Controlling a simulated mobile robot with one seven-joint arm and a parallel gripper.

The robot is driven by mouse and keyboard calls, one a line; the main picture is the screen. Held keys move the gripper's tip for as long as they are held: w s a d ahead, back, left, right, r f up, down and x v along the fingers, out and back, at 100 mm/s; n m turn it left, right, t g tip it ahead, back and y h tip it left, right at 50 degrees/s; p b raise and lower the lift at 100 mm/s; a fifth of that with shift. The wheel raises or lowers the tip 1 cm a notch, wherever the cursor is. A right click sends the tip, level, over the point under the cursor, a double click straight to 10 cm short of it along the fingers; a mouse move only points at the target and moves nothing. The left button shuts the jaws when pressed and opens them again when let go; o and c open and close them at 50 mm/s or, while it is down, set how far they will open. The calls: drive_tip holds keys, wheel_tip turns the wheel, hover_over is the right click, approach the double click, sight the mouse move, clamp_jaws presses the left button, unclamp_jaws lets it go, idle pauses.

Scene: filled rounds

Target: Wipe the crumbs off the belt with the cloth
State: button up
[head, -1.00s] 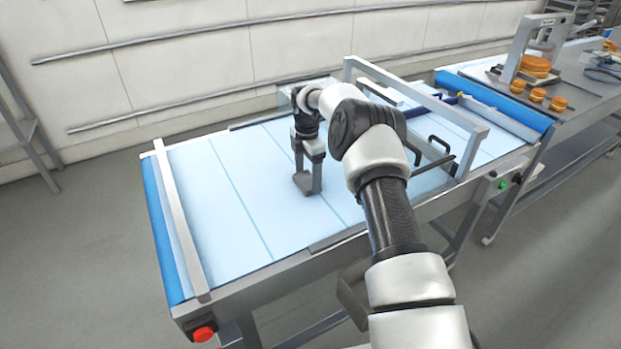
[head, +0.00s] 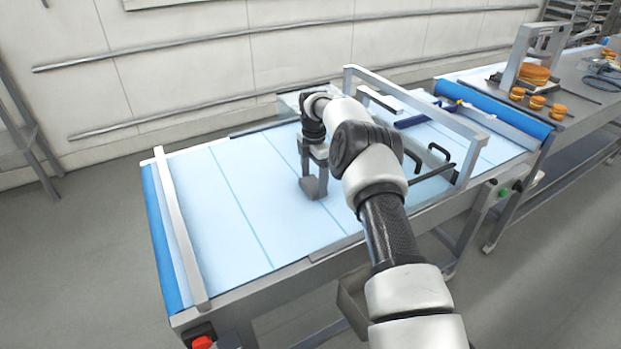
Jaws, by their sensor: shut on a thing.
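The belt (head: 215,215) is a long pale blue surface with thin cross lines, on a metal frame. My gripper (head: 314,182) points down over the middle of the belt. It is shut on a small dark grey piece, which I take to be the cloth (head: 313,189), at or just above the belt surface. I cannot tell whether it touches. I can make out no crumbs on the belt at this size. My arm hides part of the belt to the right of the gripper.
A metal frame (head: 419,99) arches over the belt at the right, with black handles (head: 439,152) beside it. A dark blue object (head: 412,121) lies beyond it. A table with round orange-brown stacks (head: 536,102) stands at the far right. The belt's left part is clear.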

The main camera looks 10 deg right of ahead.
drive_tip(key=shift+s+d+f+b, duration=0.15)
drive_tip(key=shift+s+d, duration=0.2)
drive_tip(key=shift+s, duration=0.75)
drive_tip(key=shift+s+d+r+b, duration=0.15)
drive_tip(key=shift+s+d, duration=0.2)
drive_tip(key=shift+s, duration=0.75)
drive_tip(key=shift+s+d+f+b, duration=0.15)
drive_tip(key=shift+s+d, duration=0.2)
drive_tip(key=shift+s, duration=0.75)
drive_tip(key=shift+s+d, duration=0.3)
drive_tip(key=shift+s, duration=0.6)
drive_tip(key=shift+s+d, duration=0.3)
drive_tip(key=shift+s, duration=0.6)
drive_tip(key=shift+s+d, duration=0.3)
drive_tip(key=shift+s, duration=0.6)
